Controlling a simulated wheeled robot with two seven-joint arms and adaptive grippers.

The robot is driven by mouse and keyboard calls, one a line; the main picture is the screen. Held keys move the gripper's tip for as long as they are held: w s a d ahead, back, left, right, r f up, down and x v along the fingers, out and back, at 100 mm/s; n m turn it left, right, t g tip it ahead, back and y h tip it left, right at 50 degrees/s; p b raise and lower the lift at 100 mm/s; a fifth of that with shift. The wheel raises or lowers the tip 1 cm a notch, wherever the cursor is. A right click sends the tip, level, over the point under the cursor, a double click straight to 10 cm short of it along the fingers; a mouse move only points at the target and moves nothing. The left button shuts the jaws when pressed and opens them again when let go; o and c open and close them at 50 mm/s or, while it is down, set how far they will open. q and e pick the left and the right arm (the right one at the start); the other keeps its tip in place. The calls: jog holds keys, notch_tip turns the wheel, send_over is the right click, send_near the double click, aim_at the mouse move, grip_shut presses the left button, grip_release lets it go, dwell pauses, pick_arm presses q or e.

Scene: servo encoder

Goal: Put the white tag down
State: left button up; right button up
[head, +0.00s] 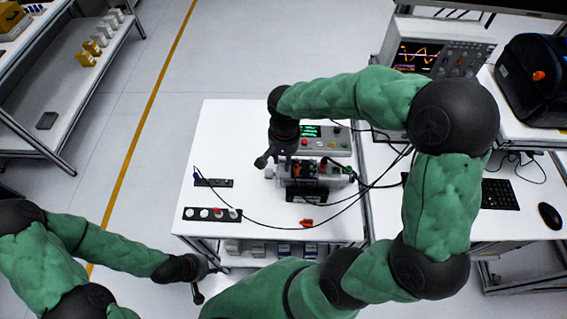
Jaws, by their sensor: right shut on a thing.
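My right gripper (276,158) points down at the left end of the grey bench device (312,173) on the white table. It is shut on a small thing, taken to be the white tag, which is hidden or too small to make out. My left gripper (205,282) is low, in front of the table's front left edge; its fingers are spread and empty. A black rack (190,214) at the table's front left holds round white pieces and a red one. A smaller black strip (221,183) lies behind it.
An orange-red piece (307,223) lies near the table's front edge. A control box (325,140) with a green display stands behind the device. A black cable (290,228) loops across the table. An oscilloscope (437,55) and keyboard (497,194) are on the right bench. The table's back left is clear.

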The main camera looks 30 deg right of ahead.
aim_at(283, 164)
jog(key=shift+w+d+f, duration=0.25)
jog(key=shift+w+f, duration=0.2)
jog(key=shift+f, duration=0.25)
jog(key=f, duration=0.3)
jog(key=shift+w+d+f+b, duration=0.1)
jog(key=shift+w+f+b, duration=0.15)
jog(key=shift+b, duration=0.1)
jog(key=shift+s, duration=0.1)
jog(key=shift+f, duration=0.15)
jog(key=o, duration=0.5)
jog(key=shift+o, duration=0.2)
